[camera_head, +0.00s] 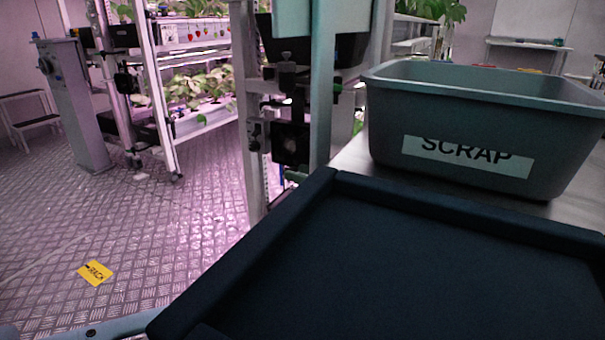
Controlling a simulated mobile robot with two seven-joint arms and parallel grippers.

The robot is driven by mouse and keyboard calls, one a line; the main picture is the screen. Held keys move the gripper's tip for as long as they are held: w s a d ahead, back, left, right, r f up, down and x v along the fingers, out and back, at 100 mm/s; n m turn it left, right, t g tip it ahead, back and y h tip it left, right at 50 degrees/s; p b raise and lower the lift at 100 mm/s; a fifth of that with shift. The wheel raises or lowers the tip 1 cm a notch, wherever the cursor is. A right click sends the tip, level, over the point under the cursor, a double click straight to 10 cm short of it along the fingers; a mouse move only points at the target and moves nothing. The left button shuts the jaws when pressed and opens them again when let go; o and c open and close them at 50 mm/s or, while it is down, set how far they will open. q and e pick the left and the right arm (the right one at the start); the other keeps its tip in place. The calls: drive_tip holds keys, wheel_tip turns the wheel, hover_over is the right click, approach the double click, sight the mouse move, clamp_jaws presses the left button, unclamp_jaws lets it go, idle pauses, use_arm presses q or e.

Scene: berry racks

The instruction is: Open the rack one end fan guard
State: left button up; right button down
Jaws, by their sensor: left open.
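A black square fan unit (291,143) sits low on the end of the nearer rack (252,110), left of a wide grey-green upright panel (322,90). I cannot tell which part of it is the guard, or whether the guard is open or shut. Black fittings (288,75) sit above the fan. My left gripper (118,326) shows only as a pale grey piece at the bottom left edge, far from the fan. It is open, with its fingertips cut off or hidden by the dark tray. My right gripper is not in view.
A dark tray (330,183) fills the lower right. A grey SCRAP bin (385,125) stands behind it on a metal table (352,160). A farther plant rack (158,95) and a grey pedestal (75,110) stand left. A yellow floor marker (95,273) lies on otherwise clear floor.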

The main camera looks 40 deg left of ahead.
use_arm(q)
drive_tip(key=w+d+b, duration=0.1)
drive_tip(key=d, duration=0.6)
drive_tip(key=shift+w+d, duration=0.2)
drive_tip(key=shift+d, duration=0.05)
drive_tip(key=shift+c, duration=0.3)
